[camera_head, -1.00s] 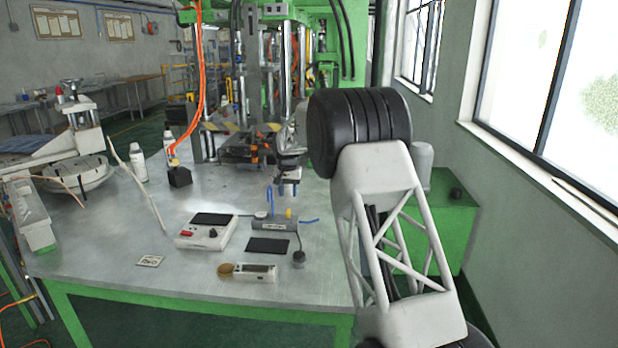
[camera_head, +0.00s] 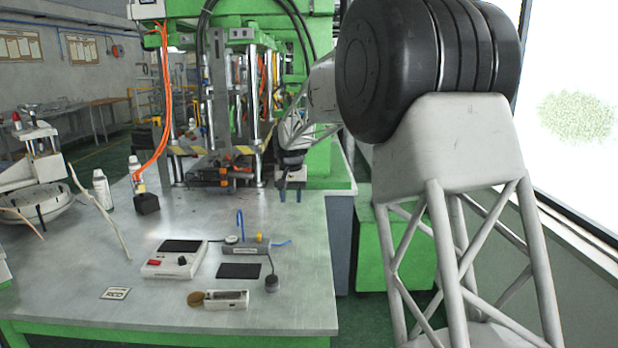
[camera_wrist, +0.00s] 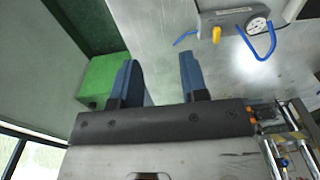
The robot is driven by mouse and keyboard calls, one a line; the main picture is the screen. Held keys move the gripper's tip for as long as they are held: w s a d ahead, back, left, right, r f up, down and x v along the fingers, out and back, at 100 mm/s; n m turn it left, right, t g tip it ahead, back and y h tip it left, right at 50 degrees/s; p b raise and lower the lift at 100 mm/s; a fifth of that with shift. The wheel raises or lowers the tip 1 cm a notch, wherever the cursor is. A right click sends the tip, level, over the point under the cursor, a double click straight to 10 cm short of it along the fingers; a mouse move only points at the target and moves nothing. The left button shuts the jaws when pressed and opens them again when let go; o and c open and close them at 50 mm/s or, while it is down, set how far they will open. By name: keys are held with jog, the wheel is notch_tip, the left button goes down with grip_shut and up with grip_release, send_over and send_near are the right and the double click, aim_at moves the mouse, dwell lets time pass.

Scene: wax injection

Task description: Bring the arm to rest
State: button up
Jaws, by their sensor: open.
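My gripper (camera_head: 291,194) hangs with its fingers pointing down in the head view, above the right part of the metal table (camera_head: 110,265), in front of the green press. In the wrist view its two blue fingers (camera_wrist: 160,80) stand well apart with nothing between them. Below them lie the table's edge and the floor. My arm's black joint and white lattice link fill the right of the head view and hide what is behind them.
A grey block with a gauge and blue hoses (camera_head: 246,247) stands on the table, near a white control box (camera_head: 174,260), a dark pad (camera_head: 239,271) and a small white device (camera_head: 226,300). The green press (camera_head: 322,150) stands behind. A green cabinet (camera_head: 385,245) is to the right.

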jog(key=s+d+r, duration=0.3)
jog(key=s+d, duration=0.2)
jog(key=s, duration=0.5)
jog(key=s+d+r+t, duration=0.1)
jog(key=s+d+r, duration=0.2)
jog(key=s+d, duration=0.45)
jog(key=s+d+r, duration=0.2)
jog(key=s+d, duration=0.2)
jog(key=s, duration=0.8)
jog(key=s+d+f, duration=0.2)
jog(key=s, duration=0.7)
jog(key=s+d+f, duration=0.3)
jog(key=s, duration=0.7)
jog(key=s+d+f+t, duration=0.1)
jog(key=s+d+f, duration=0.1)
jog(key=s, duration=0.8)
jog(key=shift+d+f, duration=0.3)
jog(key=shift+f, duration=0.35)
